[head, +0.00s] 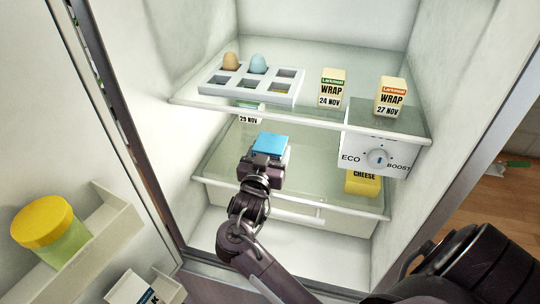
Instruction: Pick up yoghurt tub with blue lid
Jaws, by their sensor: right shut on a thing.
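The yoghurt tub with the blue lid (270,144) is in front of the fridge's lower glass shelf in the head view. Only its blue square top shows clearly. My right gripper (267,157) is shut on it, and the gripper and wrist hide most of the tub's body. I cannot tell whether the tub touches the shelf. My left gripper is not in view.
The upper glass shelf (300,112) carries an egg tray (238,91) and two wrap cartons (332,92). Yellow cheese (362,183) sits below the control box (378,154). A yellow-lidded jar (50,232) stands in the open door at left.

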